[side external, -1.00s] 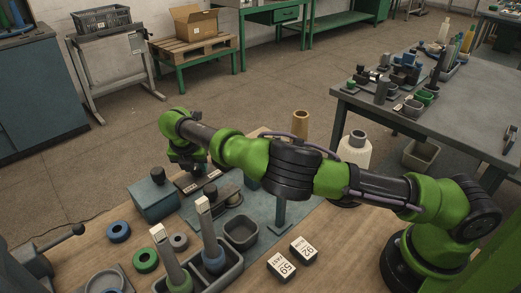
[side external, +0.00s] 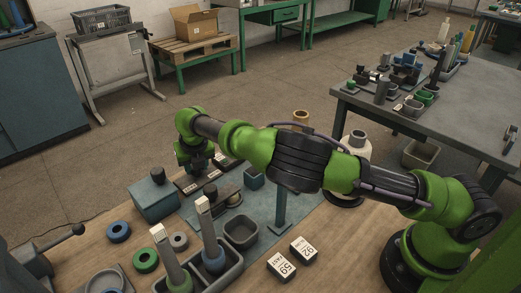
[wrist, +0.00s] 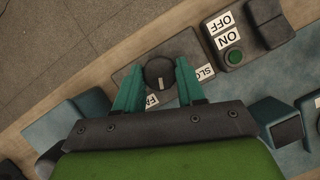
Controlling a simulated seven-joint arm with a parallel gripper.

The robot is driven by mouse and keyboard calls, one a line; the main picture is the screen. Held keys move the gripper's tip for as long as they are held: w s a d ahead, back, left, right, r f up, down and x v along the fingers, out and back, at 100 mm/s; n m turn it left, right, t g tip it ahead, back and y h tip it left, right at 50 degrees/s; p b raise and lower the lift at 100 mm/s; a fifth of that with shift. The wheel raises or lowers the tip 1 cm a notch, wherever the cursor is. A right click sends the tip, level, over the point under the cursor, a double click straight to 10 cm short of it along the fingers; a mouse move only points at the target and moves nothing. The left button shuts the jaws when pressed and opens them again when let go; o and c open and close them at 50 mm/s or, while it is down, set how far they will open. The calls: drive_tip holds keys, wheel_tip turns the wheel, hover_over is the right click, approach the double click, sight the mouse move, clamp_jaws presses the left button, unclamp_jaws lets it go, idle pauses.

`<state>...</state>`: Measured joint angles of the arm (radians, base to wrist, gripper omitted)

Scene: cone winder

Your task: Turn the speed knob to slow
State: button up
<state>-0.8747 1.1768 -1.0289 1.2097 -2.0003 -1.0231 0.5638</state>
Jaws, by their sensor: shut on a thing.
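The speed knob (wrist: 159,71) is round and black with a pale pointer mark. It sits on a dark plate (wrist: 124,55) with a partly covered FAST label (wrist: 152,100) below it and a partly covered SLOW label (wrist: 205,72) to its right. The pointer mark lies on the knob's lower side in the wrist view, towards the FAST label. My gripper (wrist: 158,82) has its two teal fingers on either side of the knob and is shut on it. In the side external view my gripper (side external: 197,168) is low over the panel, and the knob is hidden there.
An ON/OFF box (wrist: 229,40) with a green button stands right of the knob plate. A blue-grey box (side external: 153,199) with a black knob stands close by on the left. A tray (side external: 243,270) with upright tools is nearer the camera. A white cone (side external: 357,150) stands behind my arm.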

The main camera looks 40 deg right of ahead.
drive_tip(key=n+y, duration=0.1)
drive_tip(key=n, duration=0.3)
drive_tip(key=n+y, duration=0.1)
drive_tip(key=n, duration=0.1)
drive_tip(key=shift+d+r+n+y, duration=0.1)
drive_tip(key=shift+d+n+y, duration=0.15)
drive_tip(key=shift+n+y, duration=0.05)
drive_tip(key=n+y, duration=0.1)
drive_tip(key=n, duration=0.2)
drive_tip(key=shift+w+d, duration=0.1)
drive_tip(key=shift+n+g+y, duration=0.4)
drive_tip(key=shift+n+y, duration=0.2)
drive_tip(key=shift+n, duration=1.1)
drive_tip(key=o, duration=1)
drive_tip(key=shift+o, duration=0.2)
drive_tip(key=v, duration=1.6)
drive_tip(key=shift+r, duration=0.4)
drive_tip(key=shift+w+d, duration=0.1)
drive_tip(key=shift+d, duration=0.05)
